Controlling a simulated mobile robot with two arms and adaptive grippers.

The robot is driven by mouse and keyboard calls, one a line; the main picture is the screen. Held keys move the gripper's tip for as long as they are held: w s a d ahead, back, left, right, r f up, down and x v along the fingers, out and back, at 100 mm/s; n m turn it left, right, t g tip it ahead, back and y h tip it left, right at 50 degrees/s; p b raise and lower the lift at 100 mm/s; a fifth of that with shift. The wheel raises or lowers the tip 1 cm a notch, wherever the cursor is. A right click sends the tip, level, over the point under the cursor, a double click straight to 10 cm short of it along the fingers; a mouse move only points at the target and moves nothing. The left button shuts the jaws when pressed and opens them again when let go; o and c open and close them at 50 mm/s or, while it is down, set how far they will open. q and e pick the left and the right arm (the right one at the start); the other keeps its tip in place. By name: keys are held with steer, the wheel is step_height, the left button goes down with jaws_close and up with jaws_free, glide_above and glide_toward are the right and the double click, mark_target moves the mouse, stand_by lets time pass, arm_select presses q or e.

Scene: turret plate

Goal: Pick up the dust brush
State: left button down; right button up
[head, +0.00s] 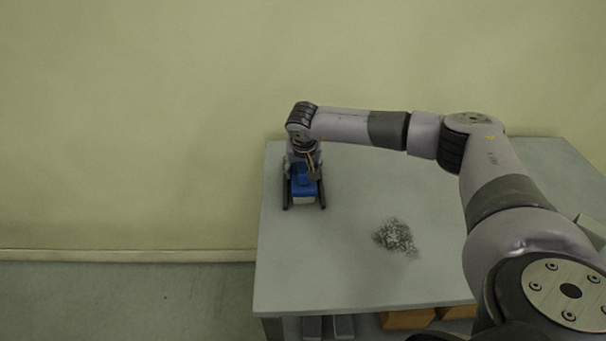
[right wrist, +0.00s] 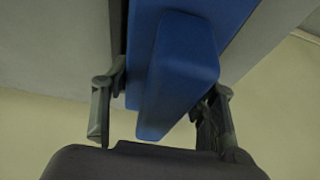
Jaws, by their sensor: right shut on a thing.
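The dust brush (head: 304,187) is blue with a pale lower edge and is at the left part of the grey table, inside my right gripper. My right gripper (head: 304,204) has one dark finger on each side of the brush and is shut on it. In the right wrist view the blue brush (right wrist: 180,75) fills the middle, with the fingers of my right gripper (right wrist: 160,110) on both sides of its handle. I cannot tell whether the brush touches the table. My left gripper is not in view.
The grey table (head: 330,265) has a patch of dark shavings (head: 396,237) right of the brush. Brown boxes (head: 408,318) sit below the table's front edge. A plain wall (head: 150,120) stands behind. My right arm spans the table's right side.

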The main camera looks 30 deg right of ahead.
steer(key=c, duration=0.5)
steer(key=shift+r, duration=0.1)
step_height(320, 180, up, 20)
steer(key=shift+r+b, duration=0.2)
steer(key=shift+b, duration=0.35)
